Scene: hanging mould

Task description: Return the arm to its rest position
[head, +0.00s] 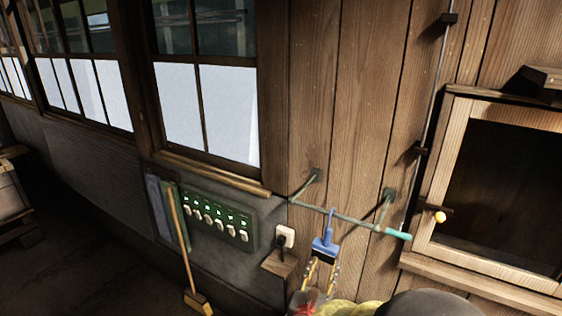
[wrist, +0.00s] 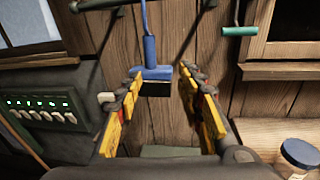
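My gripper (head: 321,268) is open and empty, in front of the plank wall below the wall rail. Its yellow-padded fingers also show in the wrist view (wrist: 161,78), spread apart. A blue mould (head: 325,243) with a dark lower edge hangs by its upright stem from the wall rail (head: 345,217). In the wrist view the blue mould (wrist: 151,72) appears just beyond and between the fingertips, with wall showing between it and the right finger. Whether the left fingertip touches it, I cannot tell. My arm hides the area below the gripper in the head view.
A green switch panel (head: 216,215) and a wall socket (head: 284,236) are left of the gripper. A broom (head: 182,245) leans there. A wood-framed opening (head: 500,190) is at right. A blue-lidded jar (wrist: 300,153) stands at lower right in the wrist view.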

